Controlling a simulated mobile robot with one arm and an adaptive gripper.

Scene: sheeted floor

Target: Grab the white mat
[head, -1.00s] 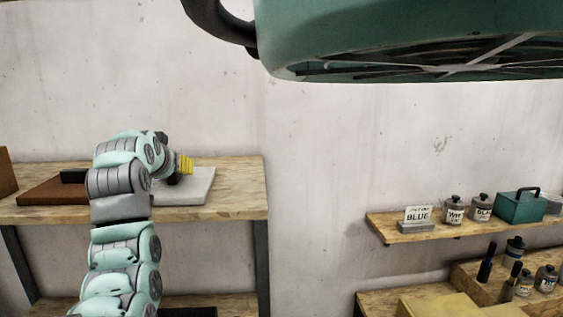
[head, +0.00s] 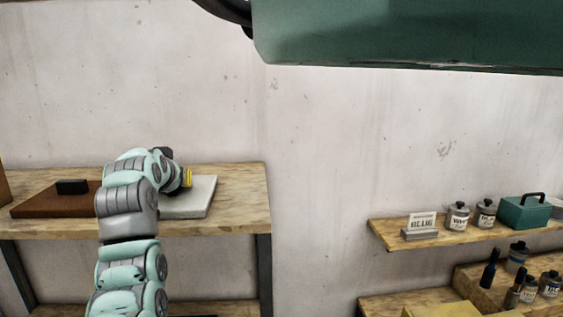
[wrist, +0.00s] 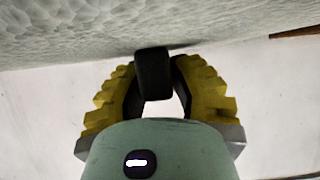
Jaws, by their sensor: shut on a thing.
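The white mat (head: 195,205) is a pale, flat slab lying on the wooden shelf at the left of the head view. Its rough, pale surface (wrist: 80,35) fills the top of the wrist view. My gripper (head: 187,178) is at the mat, and my arm hides the mat's left part. In the wrist view the yellow fingers of my gripper (wrist: 155,64) are shut on a black block-like handle (wrist: 153,78), which meets the mat's surface. The mat appears level on the shelf; any gap beneath it cannot be seen.
A brown mat (head: 50,203) with a black block (head: 72,187) on top lies left of my arm on the same wooden shelf (head: 240,205). At the right, another shelf (head: 400,240) holds jars, a sign and a teal box (head: 524,213). A concrete wall stands behind.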

